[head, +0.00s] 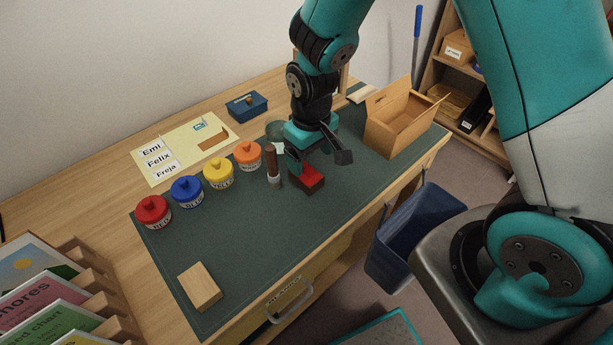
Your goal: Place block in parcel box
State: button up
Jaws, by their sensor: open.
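A plain light wooden block (200,287) lies flat on the front left of the dark green mat (245,250). The brown cardboard parcel box (393,138) stands with its flaps open at the mat's right end. Its inside, as far as I see it, looks empty. My gripper (319,158) is open over the middle of the mat, left of the parcel box and well away from the wooden block. It is just above a small dark box with a red top (308,180); I cannot tell whether a finger touches it. I see nothing held between the fingers.
A brown-handled stamp (272,165) stands left of my gripper. Jars with red (153,210), blue (187,191), yellow (218,172) and orange (248,155) lids line the mat's back edge. The mat's front middle is clear.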

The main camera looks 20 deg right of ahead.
aim_at(309, 175)
jog(key=shift+a+f, duration=0.15)
jog(key=shift+f, duration=2.95)
jog(key=c, duration=1.1)
jog(key=shift+r, duration=0.1)
